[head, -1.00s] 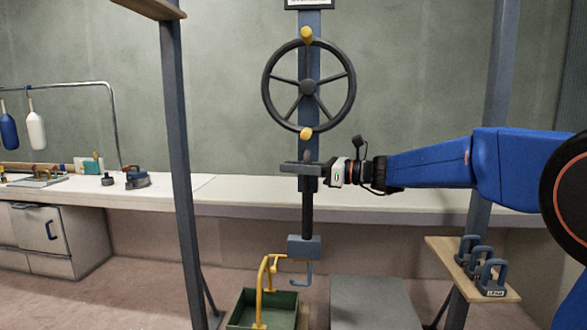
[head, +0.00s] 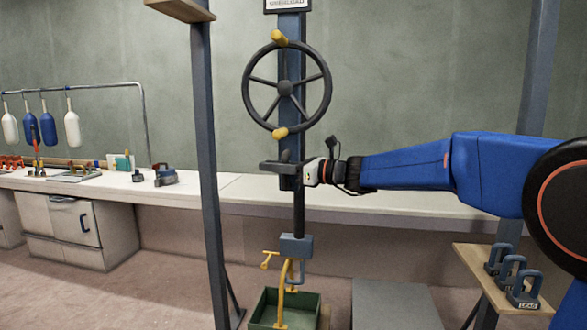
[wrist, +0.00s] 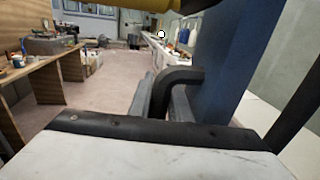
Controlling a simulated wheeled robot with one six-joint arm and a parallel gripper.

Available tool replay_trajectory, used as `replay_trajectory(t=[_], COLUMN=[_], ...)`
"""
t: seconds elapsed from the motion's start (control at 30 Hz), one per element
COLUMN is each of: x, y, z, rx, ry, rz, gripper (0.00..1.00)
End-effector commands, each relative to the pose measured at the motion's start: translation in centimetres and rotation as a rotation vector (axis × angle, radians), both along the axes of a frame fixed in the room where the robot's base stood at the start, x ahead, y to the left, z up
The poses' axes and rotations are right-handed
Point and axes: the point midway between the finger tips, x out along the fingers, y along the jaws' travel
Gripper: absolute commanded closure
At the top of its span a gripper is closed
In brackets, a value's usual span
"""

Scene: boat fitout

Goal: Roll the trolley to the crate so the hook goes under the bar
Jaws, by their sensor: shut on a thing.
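The trolley's blue upright post (head: 291,95) carries a black handwheel with yellow knobs. A black rod below it ends in a grey-blue block (head: 296,246) with a hook (head: 299,272) under it. My gripper (head: 282,166) is shut on the trolley's dark handle (wrist: 182,76), beside the post. The green crate (head: 262,312) stands on the floor below, with a yellow bar (head: 284,298) rising from it. The hook overlaps the bar's upper part in the head view. I cannot tell whether it is under the bar.
A blue-grey frame post (head: 209,170) stands left of the crate, another at right. A grey slab (head: 390,305) lies right of the crate. A wooden shelf (head: 480,270) holds several shackle-like weights. A long white bench (head: 350,205) runs behind. Floor at left is clear.

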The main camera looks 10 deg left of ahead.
Motion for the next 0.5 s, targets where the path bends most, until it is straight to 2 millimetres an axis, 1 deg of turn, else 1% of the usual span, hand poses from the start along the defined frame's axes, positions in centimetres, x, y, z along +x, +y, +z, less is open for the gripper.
replay_trajectory(t=[0.03,0.1,0.2,0.5], x=[0.0,0.0,0.1,0.1], y=[0.9,1.7,2.4,2.9], z=[0.0,0.0,0.0,0.1], rx=[0.000,0.000,0.000,0.001], ry=[0.000,0.000,0.000,0.000], rz=[0.002,0.002,0.000,0.000], gripper=[1.00,1.00,1.00,1.00])
